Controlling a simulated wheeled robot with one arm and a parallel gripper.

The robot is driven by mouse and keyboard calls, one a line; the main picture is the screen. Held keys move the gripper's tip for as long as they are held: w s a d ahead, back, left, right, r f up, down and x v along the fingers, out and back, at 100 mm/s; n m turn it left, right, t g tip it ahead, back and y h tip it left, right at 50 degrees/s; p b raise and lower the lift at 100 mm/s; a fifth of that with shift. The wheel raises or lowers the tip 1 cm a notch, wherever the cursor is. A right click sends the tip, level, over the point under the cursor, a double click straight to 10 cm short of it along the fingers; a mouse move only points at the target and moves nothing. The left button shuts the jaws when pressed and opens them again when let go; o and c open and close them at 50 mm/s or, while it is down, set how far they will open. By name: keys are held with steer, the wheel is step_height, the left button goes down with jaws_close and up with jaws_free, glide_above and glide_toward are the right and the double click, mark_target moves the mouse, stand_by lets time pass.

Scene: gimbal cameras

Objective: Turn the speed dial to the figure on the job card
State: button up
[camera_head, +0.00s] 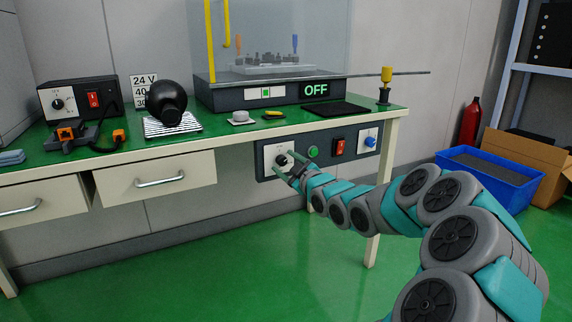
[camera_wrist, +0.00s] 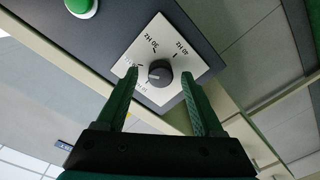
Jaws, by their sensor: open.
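The speed dial is a dark round knob (camera_wrist: 160,73) on a white square plate (camera_wrist: 172,38) with Hz marks, upside down in the wrist view; two look like 30 Hz and 40 Hz, and others are partly covered by my left finger. A light line on the knob seems to point left. In the head view the plate (camera_head: 270,152) is on the bench's front panel. My gripper (camera_head: 291,168) is open before it, with its fingers (camera_wrist: 159,76) on either side of the knob, apparently not touching.
A green button (camera_head: 313,152), a red switch (camera_head: 339,147) and a blue knob (camera_head: 371,141) are on the same panel (camera_head: 326,144). A black round object (camera_head: 167,97) stands before the card. Drawers (camera_head: 157,180) are left of the panel. The floor below is clear.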

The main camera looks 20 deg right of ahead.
jaws_close()
stand_by(0.6)
